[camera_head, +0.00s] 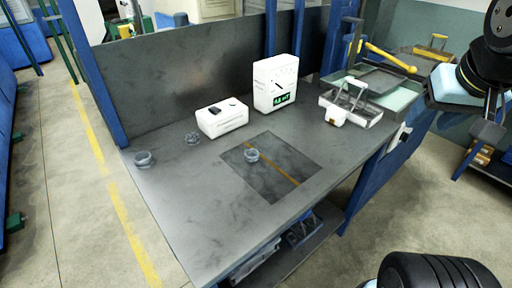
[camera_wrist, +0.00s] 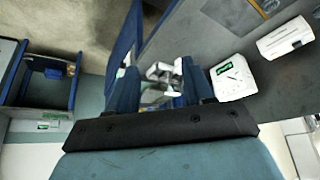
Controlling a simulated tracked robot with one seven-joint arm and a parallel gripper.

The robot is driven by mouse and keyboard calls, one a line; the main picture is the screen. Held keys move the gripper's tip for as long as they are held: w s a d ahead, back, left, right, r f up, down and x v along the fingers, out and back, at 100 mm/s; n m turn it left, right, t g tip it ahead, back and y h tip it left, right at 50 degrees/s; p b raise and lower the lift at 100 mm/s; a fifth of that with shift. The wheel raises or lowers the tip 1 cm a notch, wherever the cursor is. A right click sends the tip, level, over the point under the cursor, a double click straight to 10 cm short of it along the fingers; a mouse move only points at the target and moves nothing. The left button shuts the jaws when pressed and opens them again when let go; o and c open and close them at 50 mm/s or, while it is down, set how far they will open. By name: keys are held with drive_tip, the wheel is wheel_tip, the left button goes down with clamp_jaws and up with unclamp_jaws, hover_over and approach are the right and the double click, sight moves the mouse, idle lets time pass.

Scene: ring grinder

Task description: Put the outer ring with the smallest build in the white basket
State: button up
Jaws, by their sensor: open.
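Three grey rings lie apart on the workbench in the head view. One ring (camera_head: 143,159) is near the left edge and looks widest. A second ring (camera_head: 192,139) lies behind it, left of a white box. A third ring (camera_head: 252,155) lies on the dark mat and looks small. A whitish basket (camera_head: 372,118) with a raised handle stands at the bench's right end. My gripper (camera_wrist: 160,88) is open in the wrist view, with nothing seen held. The basket (camera_wrist: 163,72) shows beyond and between its fingers. In the head view my arm is at the upper right, away from the rings.
A tall white device (camera_head: 276,84) with a green display stands behind the mat (camera_head: 285,185). A low white box (camera_head: 222,118) is to its left. A dark panel (camera_head: 190,70) and blue posts line the bench's back. The bench's front left is clear.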

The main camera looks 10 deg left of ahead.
drive_tip(key=shift+o, duration=0.7)
drive_tip(key=shift+w+a, duration=0.2)
drive_tip(key=shift+w, duration=0.15)
drive_tip(key=o, duration=0.3)
drive_tip(key=shift+n+y, duration=0.5)
drive_tip(key=shift+n, duration=0.3)
drive_tip(key=w+a, duration=0.1)
drive_tip(key=w, duration=0.1)
drive_tip(key=w+a+f, duration=0.1)
drive_tip(key=w+a, duration=0.1)
drive_tip(key=w+a+f, duration=0.1)
drive_tip(key=w+a, duration=0.1)
drive_tip(key=shift+w+a, duration=0.1)
drive_tip(key=shift+a, duration=0.05)
drive_tip(key=shift+o, duration=0.2)
drive_tip(key=n+g+y, duration=0.1)
drive_tip(key=n+g, duration=0.1)
drive_tip(key=n, duration=0.3)
approach(253, 151)
drive_tip(key=shift+s+a+f, duration=0.1)
drive_tip(key=shift+s+f, duration=0.1)
drive_tip(key=shift+f, duration=0.35)
drive_tip(key=shift+s+a+f, duration=0.1)
drive_tip(key=shift+s+f, duration=0.05)
drive_tip(key=shift+f, duration=0.4)
drive_tip(key=shift+x, duration=2.55)
